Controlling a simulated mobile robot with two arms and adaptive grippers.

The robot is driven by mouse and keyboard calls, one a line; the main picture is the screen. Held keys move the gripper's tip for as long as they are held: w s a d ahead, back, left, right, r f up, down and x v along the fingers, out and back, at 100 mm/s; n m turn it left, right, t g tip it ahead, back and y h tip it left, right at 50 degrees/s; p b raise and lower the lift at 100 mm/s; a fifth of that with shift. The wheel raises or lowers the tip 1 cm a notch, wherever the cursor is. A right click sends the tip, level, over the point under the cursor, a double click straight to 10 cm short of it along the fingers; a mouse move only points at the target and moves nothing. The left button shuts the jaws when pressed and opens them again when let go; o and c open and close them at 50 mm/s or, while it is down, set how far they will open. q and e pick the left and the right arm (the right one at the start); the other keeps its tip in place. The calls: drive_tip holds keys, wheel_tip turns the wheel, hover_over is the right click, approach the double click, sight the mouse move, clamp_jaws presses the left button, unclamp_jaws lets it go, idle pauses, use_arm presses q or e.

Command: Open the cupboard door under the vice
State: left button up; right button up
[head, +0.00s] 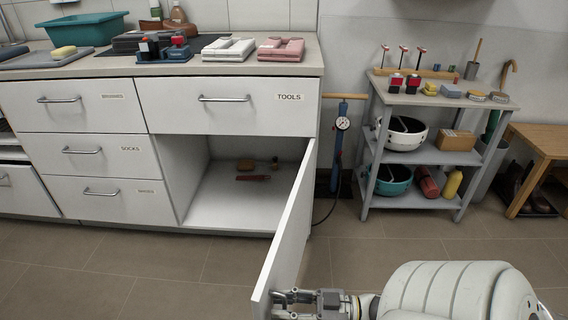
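The cupboard (235,205) is below the drawer labelled TOOLS, and its white door (288,235) stands wide open. The door is hinged at the right and swings out toward me. A blue and dark vice (165,50) stands on the worktop above, slightly left of the cupboard. My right gripper (284,303) is at the door's near end, low in the view, with its fingertips close to or touching the door. Any handle there is hidden or too small to make out, so I cannot tell whether the fingers grip it. My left gripper is out of view.
A red item (253,178) and small objects lie inside the cupboard. Closed drawers (100,163) are at its left. A grey shelf trolley (420,158) with bowls and tools and a wooden bench (545,140) stand right. A pump (338,150) leans beside the cabinet. Floor (110,265) in front of the drawers is clear.

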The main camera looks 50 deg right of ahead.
drive_tip(key=shift+d, duration=0.1)
drive_tip(key=v, duration=1.2)
idle(0.4)
